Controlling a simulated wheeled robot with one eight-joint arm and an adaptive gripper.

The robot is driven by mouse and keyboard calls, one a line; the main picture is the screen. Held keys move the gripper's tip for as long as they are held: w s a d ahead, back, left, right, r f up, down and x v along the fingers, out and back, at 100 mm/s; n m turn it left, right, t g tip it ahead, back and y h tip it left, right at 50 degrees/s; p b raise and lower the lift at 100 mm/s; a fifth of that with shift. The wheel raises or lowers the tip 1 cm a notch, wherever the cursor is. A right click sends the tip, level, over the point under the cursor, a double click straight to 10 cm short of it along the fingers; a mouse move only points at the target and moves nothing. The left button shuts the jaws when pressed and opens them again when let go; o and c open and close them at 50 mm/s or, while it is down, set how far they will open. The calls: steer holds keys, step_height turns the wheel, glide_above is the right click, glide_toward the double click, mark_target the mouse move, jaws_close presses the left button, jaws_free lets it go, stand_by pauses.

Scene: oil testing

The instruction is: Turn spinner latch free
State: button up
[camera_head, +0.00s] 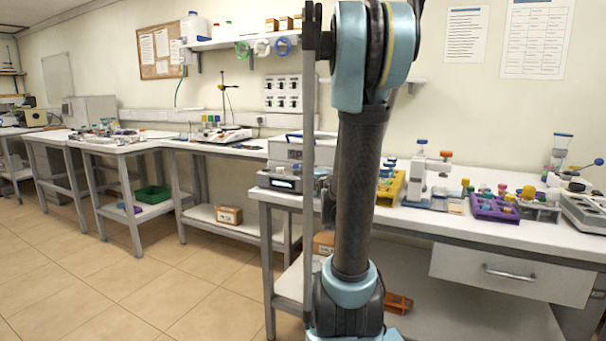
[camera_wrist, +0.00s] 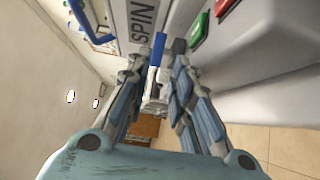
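In the wrist view, a light machine face carries a label reading "SPIN" (camera_wrist: 144,20). A narrow blue bar (camera_wrist: 158,48), which looks like the spinner latch, stands just beyond the label's lower end. My gripper (camera_wrist: 158,68) has its two fingers apart, one on each side of the bar's line. I cannot tell whether either finger touches it. A blue curved handle (camera_wrist: 88,24) shows at the upper left. In the head view my arm stands in front of the bench, and my gripper cannot be made out there.
A green button (camera_wrist: 200,30) and a red button (camera_wrist: 224,6) lie right of the label. The white bench (camera_head: 450,222) holds a yellow rack (camera_head: 390,188) and a purple rack (camera_head: 494,209) to the right. Tiled floor (camera_head: 150,285) is open at left.

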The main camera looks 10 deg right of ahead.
steer(key=shift+s+d, duration=0.15)
steer(key=shift+s, duration=0.8)
steer(key=shift+s+d, duration=0.15)
steer(key=shift+s, duration=0.8)
